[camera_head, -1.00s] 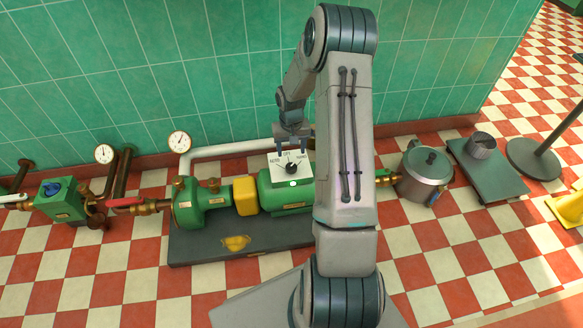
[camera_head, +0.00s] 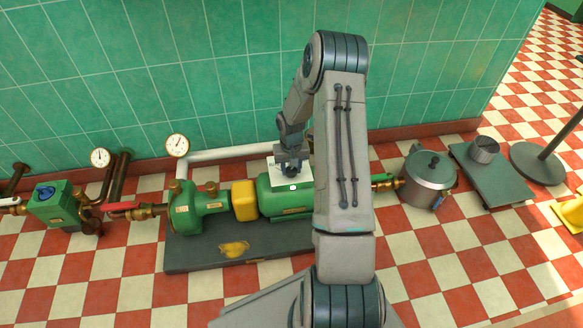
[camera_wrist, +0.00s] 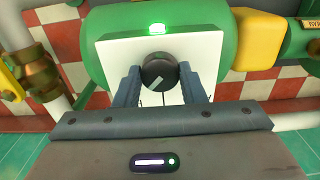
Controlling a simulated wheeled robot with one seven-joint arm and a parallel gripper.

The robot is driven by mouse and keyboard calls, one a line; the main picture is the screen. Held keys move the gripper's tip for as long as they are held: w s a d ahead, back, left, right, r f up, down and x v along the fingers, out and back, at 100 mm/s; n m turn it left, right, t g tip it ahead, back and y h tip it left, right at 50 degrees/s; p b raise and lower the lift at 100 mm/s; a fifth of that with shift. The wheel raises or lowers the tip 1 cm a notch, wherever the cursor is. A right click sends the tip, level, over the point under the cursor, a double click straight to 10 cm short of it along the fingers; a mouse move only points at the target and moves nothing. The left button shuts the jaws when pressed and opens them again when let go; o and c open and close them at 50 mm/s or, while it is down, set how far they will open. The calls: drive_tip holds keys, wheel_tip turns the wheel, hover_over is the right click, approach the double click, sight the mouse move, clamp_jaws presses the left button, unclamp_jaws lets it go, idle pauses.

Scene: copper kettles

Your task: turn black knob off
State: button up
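The black knob (camera_wrist: 159,72) is round with a white mark and sits on a white panel (camera_wrist: 207,50). In the wrist view its mark points down and slightly left. My gripper (camera_wrist: 160,78) is open, with one finger on each side of the knob. The fingertips are close to the knob; I cannot tell if they touch it. In the head view my gripper (camera_head: 292,168) covers the knob and most of the white panel (camera_head: 276,174) on the green motor (camera_head: 270,200).
A yellow coupling (camera_head: 244,201) and green pump (camera_head: 198,212) stand left of the motor on a dark base plate (camera_head: 200,262). A white pipe (camera_head: 235,150) runs behind. A metal pot (camera_head: 428,180) and scale (camera_head: 490,175) stand to the right.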

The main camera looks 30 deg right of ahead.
sight(291, 169)
drive_tip(key=shift+n+p, duration=0.3)
drive_tip(key=n+p, duration=0.2)
drive_tip(key=n, duration=0.1)
drive_tip(key=shift+r+n, duration=0.15)
drive_tip(key=shift+n, duration=0.15)
drive_tip(key=shift+n+p, duration=1.3)
drive_tip(key=shift+n, duration=1)
drive_tip(key=o, duration=1)
wheel_tip(291, 169, up, 14)
drive_tip(key=p, duration=0.4)
drive_tip(key=shift+f+p, duration=0.25)
drive_tip(key=shift+p, duration=0.1)
